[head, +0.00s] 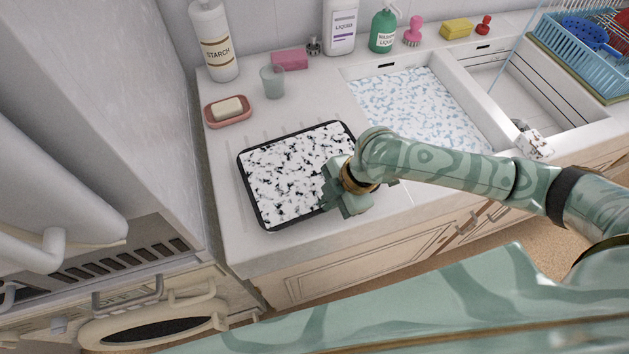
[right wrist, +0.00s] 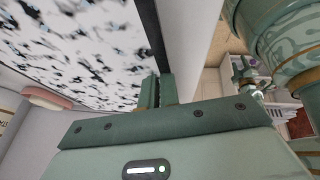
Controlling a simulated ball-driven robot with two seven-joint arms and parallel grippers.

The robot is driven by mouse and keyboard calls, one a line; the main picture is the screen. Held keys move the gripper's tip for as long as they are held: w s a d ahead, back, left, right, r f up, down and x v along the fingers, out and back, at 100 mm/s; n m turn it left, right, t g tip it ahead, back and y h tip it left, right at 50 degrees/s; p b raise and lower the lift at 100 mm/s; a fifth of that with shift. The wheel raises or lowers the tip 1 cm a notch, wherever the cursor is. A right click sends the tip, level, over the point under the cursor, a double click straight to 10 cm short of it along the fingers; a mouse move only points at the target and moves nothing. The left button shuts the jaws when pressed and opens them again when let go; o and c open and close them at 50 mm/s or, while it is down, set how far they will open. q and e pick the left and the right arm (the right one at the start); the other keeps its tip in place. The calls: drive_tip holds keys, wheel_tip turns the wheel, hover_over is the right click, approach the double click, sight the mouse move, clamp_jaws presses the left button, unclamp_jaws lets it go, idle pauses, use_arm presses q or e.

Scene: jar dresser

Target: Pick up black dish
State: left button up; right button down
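The black dish (head: 246,193) is a rectangular tray with a black rim, lying flat on the counter left of the sink. Its inside shows a white surface with black speckles. My right gripper (head: 334,192) is at the dish's right edge, near the front corner. In the right wrist view the dish's black rim (right wrist: 152,40) runs down between the two close-set fingers (right wrist: 158,92), and the gripper looks shut on it. The fingertips are partly hidden in the head view.
A pink soap dish (head: 213,112) with soap and a clear cup (head: 273,83) stand behind the dish. A starch bottle (head: 215,45) stands at the back left. The foamy sink (head: 352,72) is to the right. A large grey appliance (head: 110,100) borders the counter's left.

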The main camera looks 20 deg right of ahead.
drive_tip(key=shift+r, duration=0.15)
drive_tip(key=shift+r, duration=0.25)
wheel_tip(320, 180, up, 2)
drive_tip(key=shift+w+r+p, duration=0.1)
drive_tip(key=shift+r+p, duration=0.15)
drive_tip(key=shift+p, duration=0.45)
drive_tip(key=s+d+r+p, duration=0.2)
drive_tip(key=s+d+r, duration=0.7)
drive_tip(key=s, duration=0.1)
drive_tip(key=shift+d+r+p, duration=0.3)
drive_tip(key=shift+d+r, duration=0.1)
